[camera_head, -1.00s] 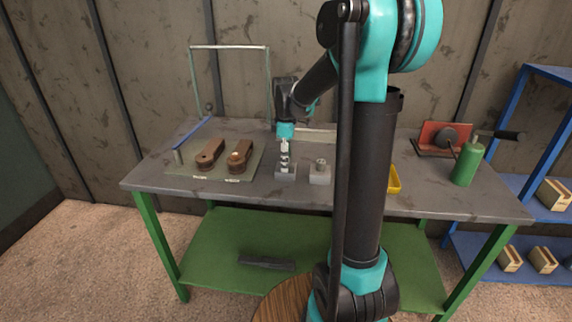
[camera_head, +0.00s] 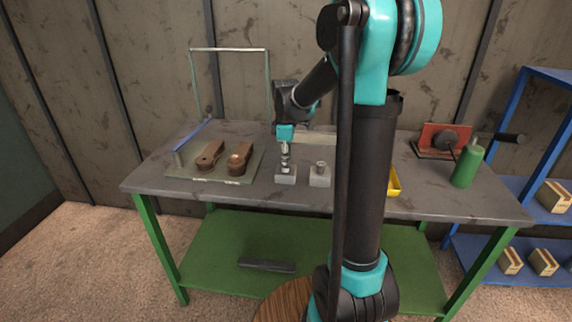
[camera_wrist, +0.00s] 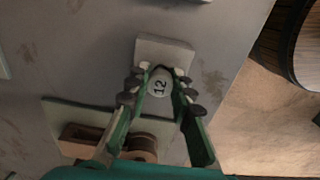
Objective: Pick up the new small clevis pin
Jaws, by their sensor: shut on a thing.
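In the wrist view, a light grey round pin head marked "12" (camera_wrist: 159,87) sits between the fingertips of my gripper (camera_wrist: 160,82), which is shut on it. A pale block (camera_wrist: 163,52) lies just under and beyond the pin. In the head view, my gripper (camera_head: 285,152) points down over the left of two small grey blocks (camera_head: 285,175). The pin's lower part is hidden by the fingers, and I cannot tell whether it is still inside the block.
A second grey block with a pin (camera_head: 320,174) stands close on the right. A mat with two brown clevis parts (camera_head: 210,156) is on the left.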

